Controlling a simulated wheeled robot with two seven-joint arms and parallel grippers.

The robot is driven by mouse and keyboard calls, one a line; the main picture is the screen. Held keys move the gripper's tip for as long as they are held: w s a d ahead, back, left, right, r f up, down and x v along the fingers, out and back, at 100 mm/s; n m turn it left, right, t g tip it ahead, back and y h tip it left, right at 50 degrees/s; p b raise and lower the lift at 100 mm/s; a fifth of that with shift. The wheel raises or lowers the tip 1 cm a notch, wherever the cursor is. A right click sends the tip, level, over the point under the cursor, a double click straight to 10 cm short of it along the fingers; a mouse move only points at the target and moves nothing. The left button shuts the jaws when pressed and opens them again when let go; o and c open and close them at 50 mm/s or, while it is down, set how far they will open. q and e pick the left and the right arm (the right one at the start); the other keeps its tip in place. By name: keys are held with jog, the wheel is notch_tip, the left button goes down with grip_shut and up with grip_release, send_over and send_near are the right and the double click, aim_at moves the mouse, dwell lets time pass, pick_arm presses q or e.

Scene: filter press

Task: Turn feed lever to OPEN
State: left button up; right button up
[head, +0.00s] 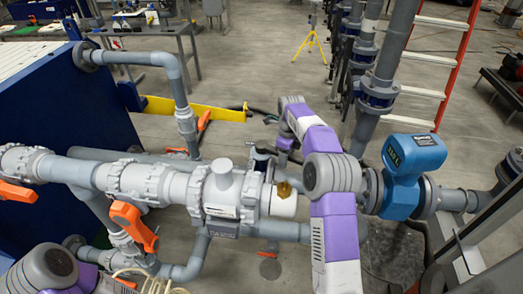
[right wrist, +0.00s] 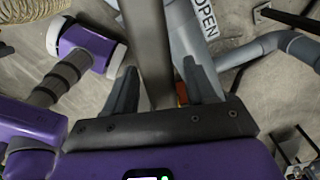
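Orange lever handles sit on the grey pipework in the head view: a large one (head: 133,225) at left of centre and another (head: 15,195) at the left edge. I cannot tell which is the feed lever. My right gripper (head: 262,158) is behind the pipe run, small and partly hidden. In the right wrist view its two fingers (right wrist: 160,85) stand apart on either side of a dark grey bar (right wrist: 148,40), with a gap at the right finger. A bit of orange shows beside that finger. My left gripper is out of sight.
A blue flow meter (head: 405,165) is on the pipe at right. A white-grey valve body (head: 225,190) is at centre. A dark blue press frame (head: 60,115) stands at left. A yellow bar (head: 190,108) and an orange ladder (head: 465,50) are behind.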

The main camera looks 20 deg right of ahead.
grip_shut()
jog(key=p, duration=0.1)
jog(key=w+d+n+p, duration=0.1)
jog(key=p, duration=0.1)
jog(key=shift+r, duration=0.2)
jog(key=w+n+p, duration=0.1)
jog(key=n+p, duration=0.1)
jog(key=p, duration=0.1)
jog(key=w+d+n+p, duration=0.1)
jog(key=p, duration=0.2)
jog(key=shift+w+d+r+n+p, duration=0.1)
jog(key=shift+d+n+p, duration=0.2)
jog(key=shift+n, duration=0.1)
grip_release()
jog(key=shift+w+d, duration=0.1)
jog(key=o, duration=0.4)
jog(key=shift+w+f, duration=0.15)
jog(key=shift+f, duration=0.1)
